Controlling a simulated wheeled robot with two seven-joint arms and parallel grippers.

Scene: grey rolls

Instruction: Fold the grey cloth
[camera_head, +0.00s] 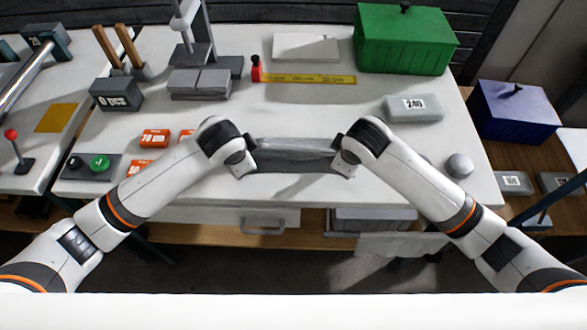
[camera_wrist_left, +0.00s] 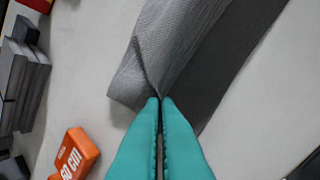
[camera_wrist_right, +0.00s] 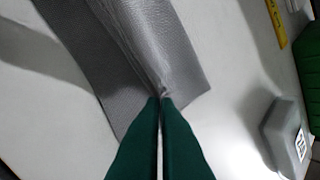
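The grey cloth (camera_head: 295,152) lies on the white table between my two grippers in the head view. It is a wide strip with a lighter layer over a darker one, and it also shows in the left wrist view (camera_wrist_left: 188,50) and the right wrist view (camera_wrist_right: 150,45). My left gripper (camera_wrist_left: 160,100) has its teal fingers closed together on the cloth's edge near its left end. My right gripper (camera_wrist_right: 160,100) has its fingers closed on the cloth's edge near its right end. In the head view the fingertips are mostly hidden by my wrists.
Orange boxes (camera_head: 154,138) lie left of my left wrist. A yellow ruler (camera_head: 310,79) lies behind the cloth. A grey block marked 240 (camera_head: 413,108) and a round grey weight (camera_head: 459,165) are at the right. A green box (camera_head: 403,40) stands at the back right.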

